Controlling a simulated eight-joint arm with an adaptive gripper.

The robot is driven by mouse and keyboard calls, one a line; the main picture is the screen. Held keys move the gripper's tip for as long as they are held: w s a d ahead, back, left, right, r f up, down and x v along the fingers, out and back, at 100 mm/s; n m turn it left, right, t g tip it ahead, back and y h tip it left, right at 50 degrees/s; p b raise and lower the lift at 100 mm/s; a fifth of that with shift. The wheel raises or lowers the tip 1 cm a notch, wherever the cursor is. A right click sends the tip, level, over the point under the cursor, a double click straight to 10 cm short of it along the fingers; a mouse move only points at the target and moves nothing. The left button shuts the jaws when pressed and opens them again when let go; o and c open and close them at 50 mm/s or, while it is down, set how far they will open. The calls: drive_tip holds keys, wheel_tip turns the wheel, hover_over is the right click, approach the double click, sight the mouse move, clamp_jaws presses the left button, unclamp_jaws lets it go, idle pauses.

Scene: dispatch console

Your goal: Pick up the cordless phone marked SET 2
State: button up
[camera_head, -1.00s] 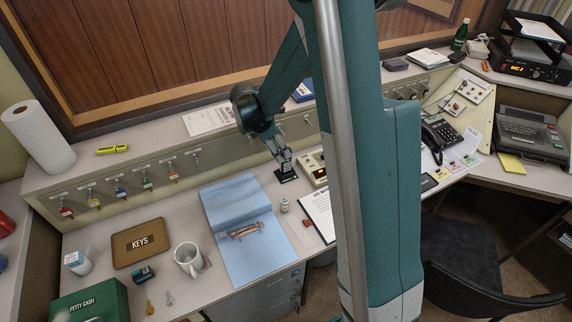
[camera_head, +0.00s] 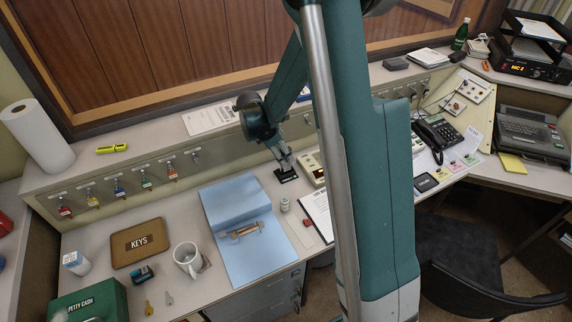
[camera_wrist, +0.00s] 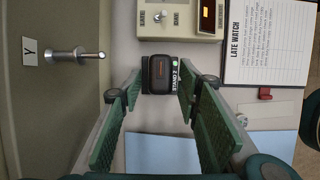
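A black stand (camera_wrist: 181,80) lettered STAND 2, with a small green light, sits on the desk in the wrist view. A dark rounded block (camera_wrist: 158,70) rises in it; I cannot tell whether this is the cordless phone, and no SET 2 mark is legible. In the head view the black stand (camera_head: 287,177) shows just below my gripper (camera_head: 284,163). In the wrist view my gripper (camera_wrist: 158,92) is open, its two green-padded fingers apart on either side of the block. Nothing is visibly held. My gripper partly hides the block in the head view.
A beige console (camera_wrist: 180,18) stands just beyond the stand. The LATE WATCH clipboard (camera_wrist: 264,45) lies to the right, a blue folder (camera_head: 245,250) nearer. At left, a panel with a metal peg (camera_wrist: 78,55) rises close to my left finger. A corded phone (camera_head: 437,133) stands farther right.

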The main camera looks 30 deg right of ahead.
sight(290, 147)
drive_tip(key=shift+b+x, duration=0.3)
drive_tip(key=shift+x, duration=1.5)
drive_tip(key=shift+d, duration=0.1)
drive_tip(key=c, duration=1.1)
drive_tip(key=shift+r, duration=0.2)
drive_tip(key=shift+r+p, duration=0.85)
drive_tip(key=shift+r, duration=4)
